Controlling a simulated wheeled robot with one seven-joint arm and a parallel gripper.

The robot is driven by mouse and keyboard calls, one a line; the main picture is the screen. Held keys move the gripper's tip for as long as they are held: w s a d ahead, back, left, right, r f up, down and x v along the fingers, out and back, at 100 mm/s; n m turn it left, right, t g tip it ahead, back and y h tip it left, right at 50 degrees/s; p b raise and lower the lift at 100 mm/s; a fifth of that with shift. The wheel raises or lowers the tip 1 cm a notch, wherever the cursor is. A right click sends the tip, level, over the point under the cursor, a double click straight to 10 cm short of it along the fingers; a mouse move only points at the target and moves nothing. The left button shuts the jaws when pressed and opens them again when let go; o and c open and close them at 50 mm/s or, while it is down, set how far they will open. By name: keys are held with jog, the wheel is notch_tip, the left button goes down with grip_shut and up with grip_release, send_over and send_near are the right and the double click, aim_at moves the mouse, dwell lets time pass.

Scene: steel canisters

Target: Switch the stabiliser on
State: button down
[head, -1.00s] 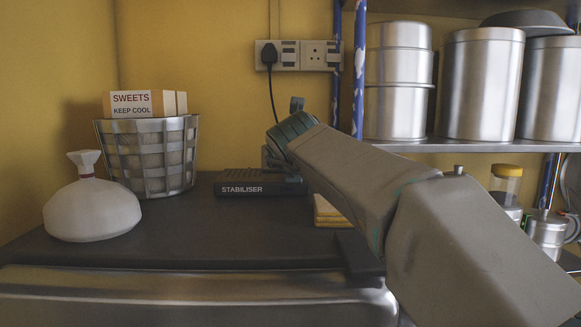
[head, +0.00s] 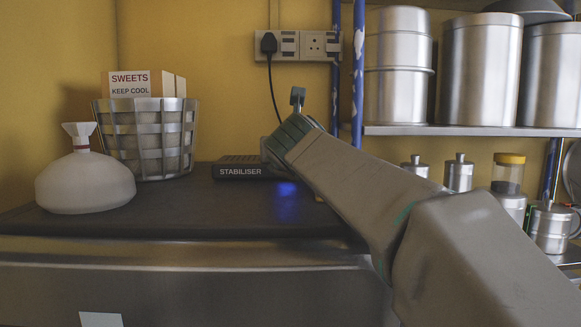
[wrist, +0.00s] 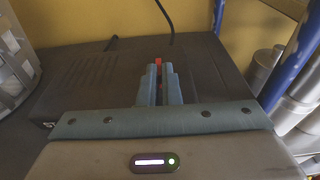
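The stabiliser (head: 240,168), a low dark box with white lettering, sits at the back of the dark counter; my arm hides its right end in the head view. Its dark top (wrist: 85,85) fills much of the wrist view. A small red part, which looks like a switch (wrist: 158,61), shows at its far side, right at my fingertips. My gripper (wrist: 159,72) has its two blue-grey fingers close together, with a narrow dark gap and nothing clearly held. I cannot tell whether they touch the red part. A blue glow (head: 287,190) lies on the counter before the stabiliser.
A basket (head: 137,165) with a SWEETS box (head: 130,84) and a white bottle (head: 85,178) stand at the left. A plugged socket strip (head: 298,45) is on the wall. A blue post (head: 358,75) and shelved steel canisters (head: 480,75) stand at the right.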

jog(key=shift+b, duration=0.3)
jog(key=c, duration=1.6)
grip_release()
jog(key=shift+s, duration=0.1)
jog(key=s, duration=0.4)
jog(key=s+r, duration=0.1)
jog(key=s, duration=0.8)
jog(key=shift+s+r, duration=0.15)
jog(key=shift+r, duration=0.2)
jog(key=shift+s, duration=0.2)
